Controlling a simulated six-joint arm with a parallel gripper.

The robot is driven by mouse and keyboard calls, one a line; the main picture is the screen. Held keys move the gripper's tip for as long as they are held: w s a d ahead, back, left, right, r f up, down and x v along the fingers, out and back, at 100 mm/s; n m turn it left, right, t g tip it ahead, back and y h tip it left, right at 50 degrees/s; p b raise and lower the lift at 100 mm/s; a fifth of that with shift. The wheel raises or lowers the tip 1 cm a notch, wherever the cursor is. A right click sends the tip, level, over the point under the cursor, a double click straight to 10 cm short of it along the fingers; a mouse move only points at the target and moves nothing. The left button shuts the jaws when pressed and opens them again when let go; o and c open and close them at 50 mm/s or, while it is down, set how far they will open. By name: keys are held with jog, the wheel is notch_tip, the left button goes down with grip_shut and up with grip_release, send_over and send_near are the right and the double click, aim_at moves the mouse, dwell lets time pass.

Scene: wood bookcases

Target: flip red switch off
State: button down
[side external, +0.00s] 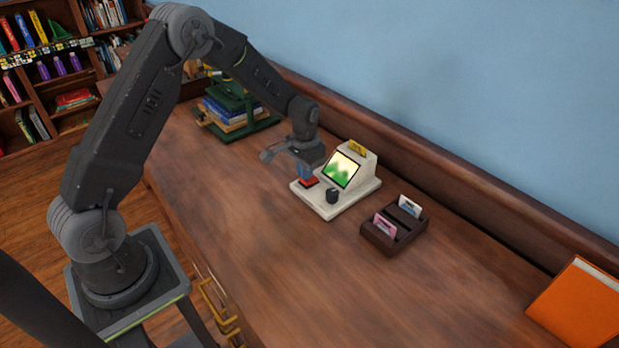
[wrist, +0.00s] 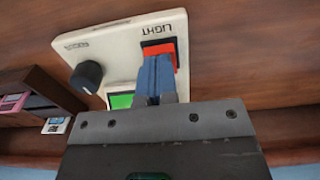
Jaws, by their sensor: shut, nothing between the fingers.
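The red switch (wrist: 162,47) sits in a black frame under the word LIGHT on a cream device (side external: 328,207). In the side external view the red switch (side external: 309,182) shows at the device's left front, just below my fingertips. My gripper (side external: 305,172) is shut and empty, pointing down at the switch. In the wrist view my blue fingertips (wrist: 155,72) overlap the switch and hide part of it. I cannot tell if they touch it, or which way the switch is tilted. A dark knob (side external: 332,196) is on the same device, beside a lit green screen (side external: 342,170).
A dark brown card holder (side external: 379,239) with cards stands right of the device. Books in a green stand (side external: 262,122) are behind my gripper to the left. The desk front (side external: 270,245) is clear.

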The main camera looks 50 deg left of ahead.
jog(key=shift+f, duration=0.6)
dwell(0.3)
jog(key=shift+r, duration=3.55)
